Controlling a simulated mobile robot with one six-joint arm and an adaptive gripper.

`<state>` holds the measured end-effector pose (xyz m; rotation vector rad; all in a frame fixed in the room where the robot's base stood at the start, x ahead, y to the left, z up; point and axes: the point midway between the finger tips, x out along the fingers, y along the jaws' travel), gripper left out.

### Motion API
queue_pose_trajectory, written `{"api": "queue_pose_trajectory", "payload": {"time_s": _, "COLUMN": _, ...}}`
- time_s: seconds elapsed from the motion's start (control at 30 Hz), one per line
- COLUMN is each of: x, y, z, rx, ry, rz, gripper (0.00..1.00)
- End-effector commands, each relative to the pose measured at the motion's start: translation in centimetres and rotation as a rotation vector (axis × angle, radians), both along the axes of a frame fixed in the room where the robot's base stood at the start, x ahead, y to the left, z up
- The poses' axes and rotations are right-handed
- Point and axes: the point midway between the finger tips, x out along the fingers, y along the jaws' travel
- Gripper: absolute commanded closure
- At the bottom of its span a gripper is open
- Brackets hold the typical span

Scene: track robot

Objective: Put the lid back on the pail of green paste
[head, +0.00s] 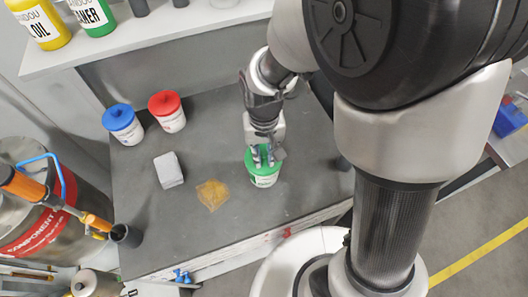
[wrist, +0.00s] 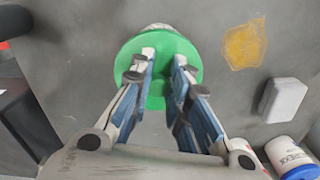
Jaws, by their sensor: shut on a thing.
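The green lid (head: 251,163) is at the top of a white pail (head: 264,181) with a green label on the grey bench. My gripper (head: 263,156) points down over the lid and is shut on it. In the wrist view the lid (wrist: 132,55) is a green disc under the two fingers of my gripper (wrist: 164,57), and a bit of the white pail (wrist: 158,27) shows past its far edge. The lid hides the pail's mouth and the paste. I cannot tell whether the lid is fully seated.
A blue-lidded pail (head: 123,124) and a red-lidded pail (head: 167,111) stand at the bench's back left. A white block (head: 168,170) and a flat yellow-orange patch (head: 212,194) lie left of the green pail. A shelf (head: 150,38) with bottles overhangs the back.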

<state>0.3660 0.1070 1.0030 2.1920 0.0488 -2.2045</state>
Motion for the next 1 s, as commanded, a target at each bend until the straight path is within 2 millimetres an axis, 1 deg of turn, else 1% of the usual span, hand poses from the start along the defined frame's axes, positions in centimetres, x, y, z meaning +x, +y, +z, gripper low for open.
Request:
{"api": "queue_pose_trajectory", "payload": {"time_s": 0.43, "x": 0.01, "y": 0.00, "z": -0.04, "rx": 0.000, "ry": 0.000, "rz": 0.000, "gripper": 1.00}}
{"api": "queue_pose_trajectory", "payload": {"time_s": 0.47, "x": 0.01, "y": 0.00, "z": -0.04, "rx": 0.000, "ry": 0.000, "rz": 0.000, "gripper": 0.82}}
{"api": "queue_pose_trajectory", "payload": {"time_s": 0.5, "x": 0.01, "y": 0.00, "z": -0.04, "rx": 0.000, "ry": 0.000, "rz": 0.000, "gripper": 0.80}}
{"api": "queue_pose_trajectory", "payload": {"time_s": 0.8, "x": 0.01, "y": 0.00, "z": -0.04, "rx": 0.000, "ry": 0.000, "rz": 0.000, "gripper": 0.60}}
{"api": "queue_pose_trajectory", "payload": {"time_s": 1.0, "x": 0.01, "y": 0.00, "z": -0.04, "rx": 0.000, "ry": 0.000, "rz": 0.000, "gripper": 0.60}}
